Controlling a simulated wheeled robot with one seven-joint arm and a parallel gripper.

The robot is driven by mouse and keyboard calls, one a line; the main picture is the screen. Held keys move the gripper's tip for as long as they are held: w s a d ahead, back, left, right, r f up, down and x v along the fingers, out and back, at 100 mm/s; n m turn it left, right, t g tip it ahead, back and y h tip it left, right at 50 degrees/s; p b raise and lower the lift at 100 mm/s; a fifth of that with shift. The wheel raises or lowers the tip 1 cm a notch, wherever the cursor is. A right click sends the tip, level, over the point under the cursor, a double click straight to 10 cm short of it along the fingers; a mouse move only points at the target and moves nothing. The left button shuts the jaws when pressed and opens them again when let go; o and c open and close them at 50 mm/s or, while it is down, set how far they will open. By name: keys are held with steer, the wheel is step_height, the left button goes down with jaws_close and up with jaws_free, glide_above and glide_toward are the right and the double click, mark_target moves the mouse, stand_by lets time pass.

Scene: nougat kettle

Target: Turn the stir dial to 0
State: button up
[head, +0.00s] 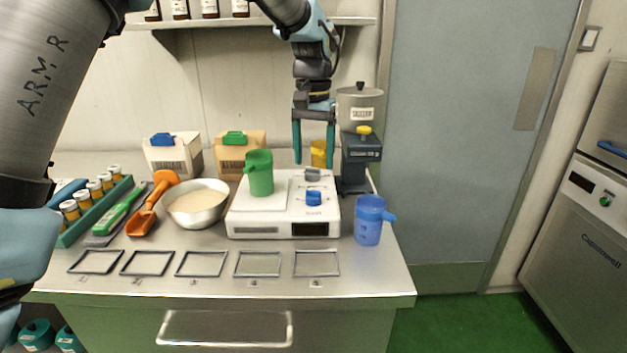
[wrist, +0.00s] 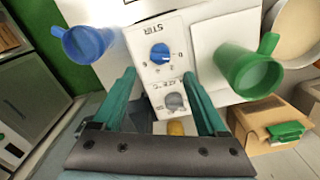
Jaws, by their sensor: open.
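The stir dial is a blue knob (wrist: 160,54) beside the printed word STIR on the white hotplate unit (head: 236,225); in the head view the blue knob (head: 314,198) sits at the unit's front right. I cannot read clearly which mark its pointer faces. A grey knob (wrist: 173,101), also in the head view (head: 312,174), sits behind it. My gripper (head: 314,163) is open and empty, pointing down above the knobs. In the wrist view its fingertips (wrist: 158,75) lie either side of the dial panel, apart from both knobs.
A green jug (head: 260,174) stands on the unit's plate, left of the dials. A blue jug (head: 369,222) stands right of the unit. A dark grinder-like machine (head: 360,155) is behind right, and a steel bowl (head: 197,206) is left. Empty frames (head: 201,264) lie along the front.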

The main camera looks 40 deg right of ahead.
steer(key=shift+r, duration=1.5)
